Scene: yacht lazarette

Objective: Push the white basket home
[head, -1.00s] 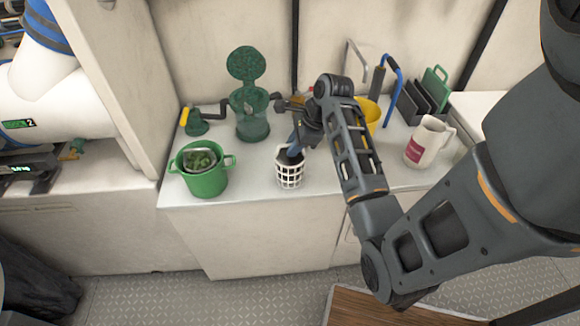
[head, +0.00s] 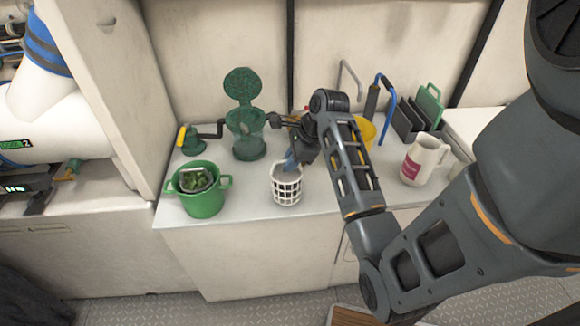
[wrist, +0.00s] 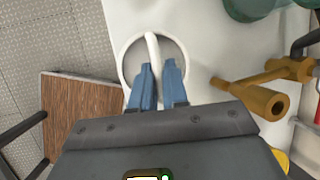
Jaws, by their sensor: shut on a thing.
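The white basket (head: 286,188) is a small lattice basket, upright at the front middle of the white counter. I cannot tell whether its base touches the counter. In the wrist view its round rim (wrist: 122,62) and white arched handle (wrist: 151,42) show. My gripper (head: 290,163) reaches down over it, and its blue fingertips (wrist: 158,72) are shut on the handle.
A green pot (head: 203,203) with leafy matter stands left of the basket. Behind it is a green pump with a yellow-gripped handle (head: 180,138). A yellow container (head: 368,132), white mug (head: 418,165) and dark rack (head: 407,122) stand right. The counter's front edge is close.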

